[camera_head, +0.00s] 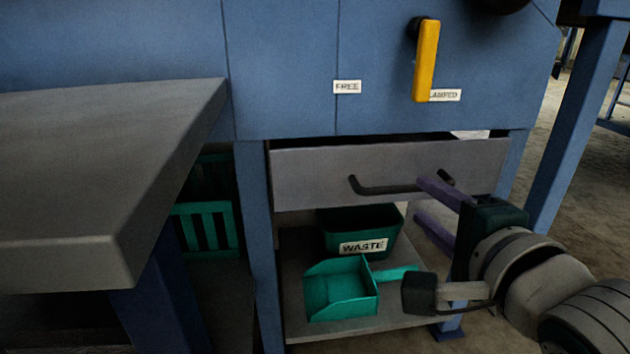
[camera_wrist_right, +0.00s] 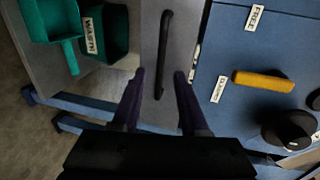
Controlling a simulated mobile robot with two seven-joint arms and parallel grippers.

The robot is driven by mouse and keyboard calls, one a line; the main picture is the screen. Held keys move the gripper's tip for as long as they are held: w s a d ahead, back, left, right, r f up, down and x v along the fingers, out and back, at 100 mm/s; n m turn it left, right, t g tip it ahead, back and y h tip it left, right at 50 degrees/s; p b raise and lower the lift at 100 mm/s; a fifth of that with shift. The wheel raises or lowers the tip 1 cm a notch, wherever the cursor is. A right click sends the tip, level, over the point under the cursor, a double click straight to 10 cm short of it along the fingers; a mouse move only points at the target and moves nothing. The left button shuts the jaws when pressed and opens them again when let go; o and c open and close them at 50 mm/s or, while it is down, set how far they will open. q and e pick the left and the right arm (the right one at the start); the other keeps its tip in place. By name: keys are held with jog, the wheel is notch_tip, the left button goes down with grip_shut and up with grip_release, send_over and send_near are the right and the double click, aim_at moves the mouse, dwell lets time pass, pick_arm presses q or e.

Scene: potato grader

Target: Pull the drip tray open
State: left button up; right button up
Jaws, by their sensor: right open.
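The drip tray (camera_head: 310,180) is a grey drawer front under the blue machine, with a dark bar handle (camera_head: 385,188) across it. A narrow dark gap shows along its top edge. My right gripper (camera_head: 420,200) is at the right end of the handle, with its purple fingers open, one above and one below the handle's level. In the right wrist view the handle (camera_wrist_right: 164,50) runs lengthwise, and its near end lies between the two open fingers (camera_wrist_right: 159,76). I cannot tell whether either finger touches it. My left gripper is not in view.
Below the drawer, a green WASTE bin (camera_head: 345,228) and a green scoop (camera_head: 340,290) sit on a low shelf (camera_head: 400,318). A yellow lever (camera_head: 426,60) is above. A grey table (camera_head: 100,180) fills the left. Blue legs (camera_head: 258,240) flank the drawer.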

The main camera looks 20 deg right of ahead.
aim_at(410, 190)
jog(key=b+x, duration=0.2)
jog(key=x, duration=0.4)
jog(key=shift+b, duration=0.4)
jog(key=shift+w+d, duration=0.1)
jog(key=shift+w, duration=0.2)
jog(key=shift+c, duration=0.4)
grip_shut()
